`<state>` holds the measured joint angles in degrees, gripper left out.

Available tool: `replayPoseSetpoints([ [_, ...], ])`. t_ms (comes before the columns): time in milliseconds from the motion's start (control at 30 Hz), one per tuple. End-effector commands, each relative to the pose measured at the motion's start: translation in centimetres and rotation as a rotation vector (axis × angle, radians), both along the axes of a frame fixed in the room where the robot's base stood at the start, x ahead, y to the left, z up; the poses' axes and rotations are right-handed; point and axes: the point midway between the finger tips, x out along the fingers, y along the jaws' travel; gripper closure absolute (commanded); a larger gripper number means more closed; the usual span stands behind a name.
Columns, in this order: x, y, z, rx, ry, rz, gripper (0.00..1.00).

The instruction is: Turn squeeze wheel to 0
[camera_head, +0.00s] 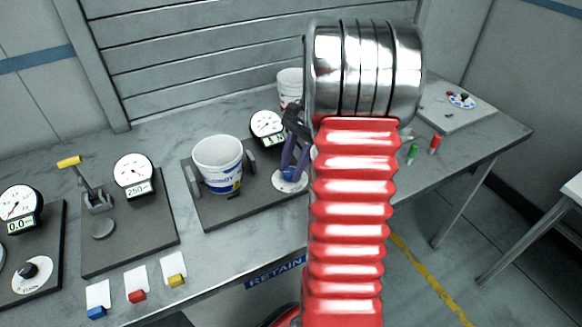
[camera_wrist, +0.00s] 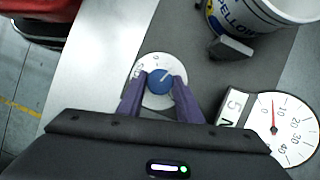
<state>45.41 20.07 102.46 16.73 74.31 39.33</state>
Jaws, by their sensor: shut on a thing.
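The squeeze wheel is a blue knob (camera_wrist: 160,83) with a white pointer line, on a white dial (camera_wrist: 151,101) marked 0 near its top. The pointer line slants to the upper right, off the 0. My gripper (camera_wrist: 160,86) is shut on the knob, with a purple finger at each side. In the head view my gripper (camera_head: 291,160) reaches down to the knob (camera_head: 288,173) on the dark base plate (camera_head: 230,212).
A white bucket (camera_head: 217,159) stands between upright pads on the same plate. A second bucket (camera_head: 289,86) is behind. To the left are a yellow-handled lever (camera_head: 70,162) and gauges (camera_head: 134,169). Coloured blocks (camera_head: 136,296) lie at the front edge. Small cylinders (camera_head: 413,151) stand right.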

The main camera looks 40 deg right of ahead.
Motion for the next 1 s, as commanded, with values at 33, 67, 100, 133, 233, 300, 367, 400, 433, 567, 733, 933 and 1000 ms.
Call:
replayPoseSetpoints([
  [33,0.23,-0.23,-0.04,-0.007,-0.003,0.044,0.9],
  [67,0.28,-0.23,-0.03,-0.008,-0.005,0.074,0.9],
  [100,0.34,-0.21,-0.01,-0.008,-0.005,0.112,0.9],
  [133,0.35,-0.21,-0.03,-0.008,-0.004,0.14,0.9],
  [233,0.44,-0.22,-0.01,-0.009,-0.005,0.234,0.9],
  [300,0.51,-0.2,0.01,-0.009,-0.006,0.302,0.9],
  [367,0.56,-0.18,-0.02,-0.01,-0.005,0.359,0.9],
  [400,0.6,-0.18,0.0,-0.009,-0.006,0.396,0.9],
  [433,0.63,-0.18,0.0,-0.009,-0.006,0.425,0.9],
  [567,0.75,-0.11,0.01,-0.011,-0.007,0.546,0.9],
  [733,0.84,-0.07,0.06,-0.012,-0.007,0.686,0.9],
  [933,0.91,-0.01,0.07,-0.012,-0.008,0.801,0.9],
  [1000,0.93,0.02,0.07,-0.012,-0.009,0.827,0.9],
])
